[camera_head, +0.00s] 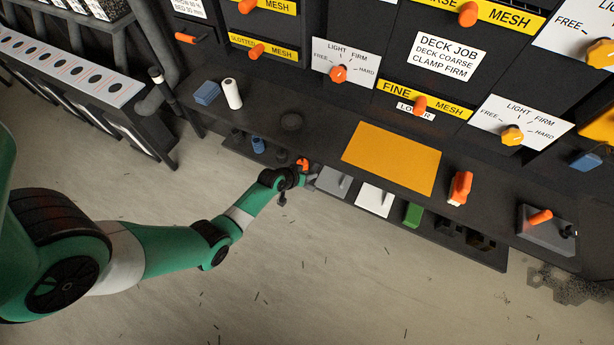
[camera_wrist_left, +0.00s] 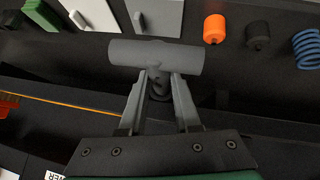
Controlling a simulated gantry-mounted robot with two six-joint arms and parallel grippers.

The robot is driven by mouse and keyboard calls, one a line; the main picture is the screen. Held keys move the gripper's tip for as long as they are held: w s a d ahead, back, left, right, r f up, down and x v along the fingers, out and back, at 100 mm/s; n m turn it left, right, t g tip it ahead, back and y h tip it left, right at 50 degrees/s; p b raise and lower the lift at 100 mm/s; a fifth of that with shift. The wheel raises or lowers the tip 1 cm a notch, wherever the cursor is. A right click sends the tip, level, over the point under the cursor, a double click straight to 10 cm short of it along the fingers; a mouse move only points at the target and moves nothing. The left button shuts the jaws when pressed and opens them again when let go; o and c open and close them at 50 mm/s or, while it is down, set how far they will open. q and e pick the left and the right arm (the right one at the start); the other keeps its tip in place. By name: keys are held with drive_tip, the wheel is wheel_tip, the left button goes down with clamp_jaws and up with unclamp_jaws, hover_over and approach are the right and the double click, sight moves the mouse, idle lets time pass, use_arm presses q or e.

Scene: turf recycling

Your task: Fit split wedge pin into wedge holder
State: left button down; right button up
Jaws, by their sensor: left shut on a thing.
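My left gripper (camera_wrist_left: 160,82) is shut on a grey T-shaped piece (camera_wrist_left: 185,60), with its stem between the fingers and its round crossbar beyond the tips. I cannot tell for sure whether this piece is the split wedge pin. In the head view my left gripper (camera_head: 300,175) is at the low shelf's front, near the orange cylinder, and the held piece is hard to make out. No part is clearly recognisable as the wedge holder. My right gripper is not in view.
The low shelf holds an orange cylinder (camera_wrist_left: 214,29), a black cylinder (camera_wrist_left: 257,36), a blue coil (camera_wrist_left: 307,48), a white plate with a handle (camera_head: 374,199) and a green block (camera_head: 413,214). Above it, the bench carries an orange mat (camera_head: 391,157), a white cylinder (camera_head: 232,93) and an orange-and-white item (camera_head: 460,187).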

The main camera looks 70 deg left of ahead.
sight(312, 168)
use_arm(q)
drive_tip(key=shift+w+a+b, duration=1)
drive_tip(key=shift+w+b, duration=0.05)
drive_tip(key=shift+w, duration=0.15)
drive_tip(key=c, duration=0.5)
unclamp_jaws()
drive_tip(key=shift+c, duration=0.2)
drive_tip(key=p+v, duration=0.7)
drive_tip(key=v, duration=0.4)
drive_tip(key=shift+s+r, duration=0.2)
drive_tip(key=shift+s, duration=0.05)
